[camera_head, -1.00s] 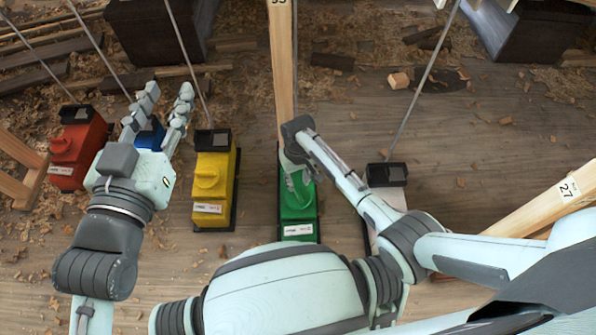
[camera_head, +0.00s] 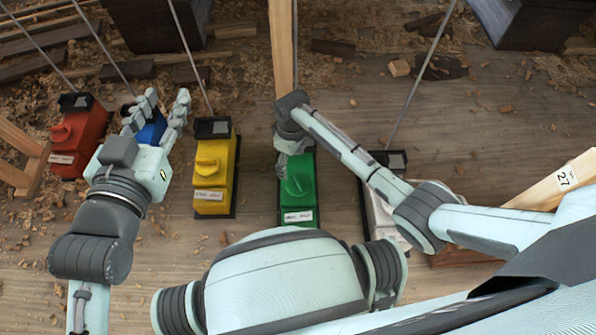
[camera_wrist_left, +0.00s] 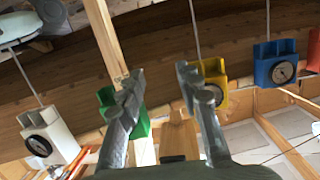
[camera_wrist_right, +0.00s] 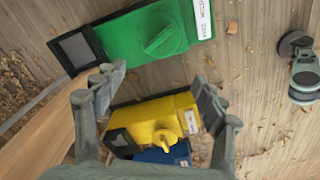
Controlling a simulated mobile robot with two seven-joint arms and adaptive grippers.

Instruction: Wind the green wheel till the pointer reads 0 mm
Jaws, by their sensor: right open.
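The green box (camera_head: 299,207) stands on the floor in the head view, with its green wheel (camera_head: 298,186), a raised knob, on top. The wheel also shows in the right wrist view (camera_wrist_right: 162,38). My right gripper (camera_head: 285,152) is over the far end of the green box, just beyond the wheel. It is open and empty, its fingers clear of the wheel. My left gripper (camera_head: 166,95) is open and empty above the blue box (camera_head: 152,128). In the left wrist view a finger partly covers the green box (camera_wrist_left: 141,124); its pointer cannot be read.
Red (camera_head: 83,140), yellow (camera_head: 214,185) and white (camera_head: 381,215) boxes stand in the same row. Thin rods rise beyond several boxes. A wooden post (camera_head: 281,45) stands just beyond the green box. Wood shavings and offcuts litter the floor.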

